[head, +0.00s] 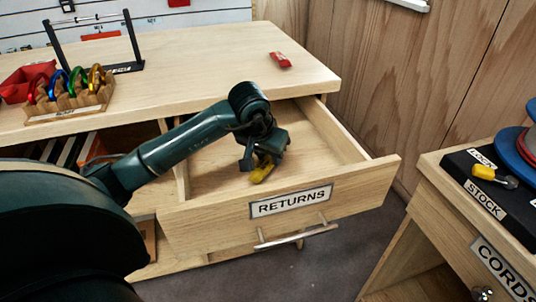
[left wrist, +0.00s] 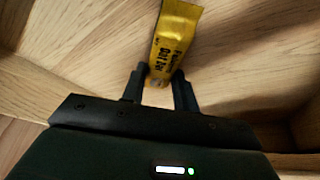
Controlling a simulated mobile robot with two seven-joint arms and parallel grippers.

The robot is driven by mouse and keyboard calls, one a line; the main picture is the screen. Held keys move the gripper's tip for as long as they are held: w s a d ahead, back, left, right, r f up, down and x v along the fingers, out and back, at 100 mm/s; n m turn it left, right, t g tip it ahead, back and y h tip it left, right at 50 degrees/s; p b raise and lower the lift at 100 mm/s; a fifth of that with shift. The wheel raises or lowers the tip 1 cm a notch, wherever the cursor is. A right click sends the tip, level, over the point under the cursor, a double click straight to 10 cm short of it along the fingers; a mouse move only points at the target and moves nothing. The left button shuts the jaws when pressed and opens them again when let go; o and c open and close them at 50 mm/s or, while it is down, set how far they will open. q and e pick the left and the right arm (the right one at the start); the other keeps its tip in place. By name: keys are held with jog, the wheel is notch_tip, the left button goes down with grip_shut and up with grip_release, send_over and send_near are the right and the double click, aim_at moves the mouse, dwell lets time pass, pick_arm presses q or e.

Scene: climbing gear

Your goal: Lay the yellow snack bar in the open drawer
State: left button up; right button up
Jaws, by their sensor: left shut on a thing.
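The yellow snack bar (head: 262,173) is in my left gripper (head: 258,162), inside the outline of the open drawer (head: 370,178) labelled RETURNS. In the left wrist view the bar (left wrist: 175,38) points away from the two dark fingers (left wrist: 160,88), which are shut on its near end. The drawer's wooden floor shows close beyond the bar; I cannot tell whether the bar touches it. The head view shows only part of the bar below the fingers. My right gripper is not in view.
A red packet (head: 280,60) lies on the bench top (head: 200,60) behind the drawer. A wooden rack with coloured carabiners (head: 68,92) stands at the left. The CORDS cabinet (head: 450,210) is at the right. The drawer's right part is clear.

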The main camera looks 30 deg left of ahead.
aim_at(259, 171)
pick_arm(q)
jog(key=shift+f, duration=0.15)
jog(key=o, duration=0.7)
jog(key=shift+o, duration=1.3)
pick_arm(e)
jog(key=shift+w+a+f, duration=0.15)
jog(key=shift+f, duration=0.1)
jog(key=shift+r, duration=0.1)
pick_arm(q)
jog(key=shift+r, duration=0.45)
jog(key=p+v, duration=0.1)
jog(key=v, duration=1)
jog(key=shift+s+r, duration=0.15)
jog(key=shift+r, duration=0.1)
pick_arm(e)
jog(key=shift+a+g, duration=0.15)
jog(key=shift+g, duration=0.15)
